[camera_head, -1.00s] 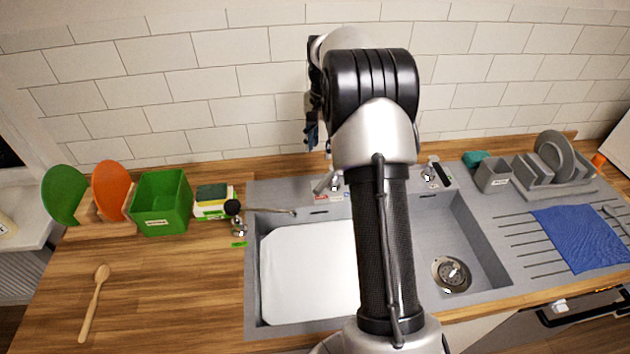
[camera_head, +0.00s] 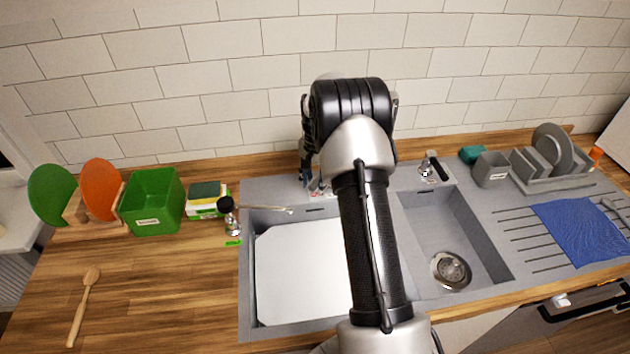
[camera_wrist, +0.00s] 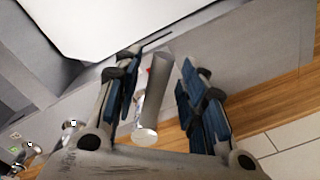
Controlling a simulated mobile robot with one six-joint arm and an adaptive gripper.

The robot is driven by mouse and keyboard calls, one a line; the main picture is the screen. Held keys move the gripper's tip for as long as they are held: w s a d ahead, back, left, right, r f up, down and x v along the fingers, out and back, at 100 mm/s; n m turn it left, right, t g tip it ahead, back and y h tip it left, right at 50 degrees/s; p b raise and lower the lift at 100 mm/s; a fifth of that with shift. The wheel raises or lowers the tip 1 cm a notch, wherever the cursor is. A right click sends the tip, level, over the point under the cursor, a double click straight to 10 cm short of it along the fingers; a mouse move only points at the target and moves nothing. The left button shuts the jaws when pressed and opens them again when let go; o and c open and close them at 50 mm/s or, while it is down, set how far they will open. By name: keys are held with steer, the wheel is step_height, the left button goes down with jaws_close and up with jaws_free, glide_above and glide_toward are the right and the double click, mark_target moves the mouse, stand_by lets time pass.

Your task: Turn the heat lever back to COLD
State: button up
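A grey metal lever (camera_wrist: 156,85) with a round pale end shows between my gripper's fingers in the wrist view. It looks like the heat lever, but I cannot read COLD or any other marking there. My gripper (camera_wrist: 160,64) is open, with one blue-padded finger on each side of the lever. A gap shows on the right side; the left finger is closer, and I cannot tell if it touches. In the head view my gripper (camera_head: 306,168) is at the back rim of the sink, and my arm hides most of the lever. A small coloured label (camera_head: 318,192) shows beside it.
A tap with a black knob (camera_head: 228,205) stands left of the sink, and a black-handled fitting (camera_head: 434,168) stands to the right. The tiled wall (camera_head: 240,105) is close behind. A green box (camera_head: 152,203) and a sponge holder (camera_head: 206,206) are at the left.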

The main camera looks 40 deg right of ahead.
steer(key=shift+c, duration=0.5)
jaws_close()
